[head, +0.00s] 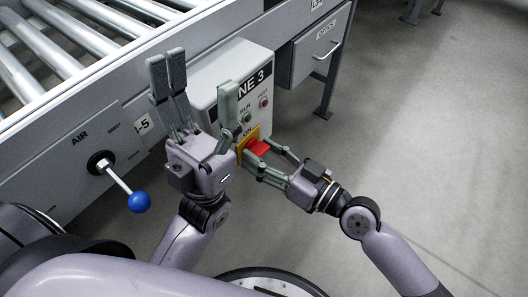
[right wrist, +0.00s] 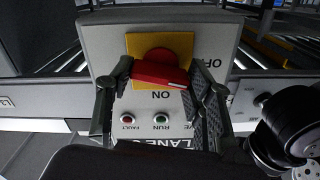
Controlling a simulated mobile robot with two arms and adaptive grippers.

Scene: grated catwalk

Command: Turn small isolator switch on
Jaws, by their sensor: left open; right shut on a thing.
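The isolator switch has a red handle (head: 258,147) on a yellow plate (head: 241,146), low on the front of the grey LANE 3 box (head: 205,88). My right gripper (head: 255,158) is shut on the red handle. In the right wrist view the red handle (right wrist: 160,75) lies across between the two fingertips (right wrist: 163,75), nearly level and slightly tilted. ON is printed below the yellow plate (right wrist: 133,47) there, and OFF to its right, both upside down. My left gripper (head: 196,85) is open and empty, fingers up, in front of the box and partly hiding its label.
RUN and FAULT lamps (right wrist: 145,118) sit near the switch on the box. An air valve lever with a blue knob (head: 138,202) sticks out at the left. A roller conveyor (head: 60,50) runs behind. An OPTICS cabinet (head: 318,45) stands right of the box. The floor at the right is clear.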

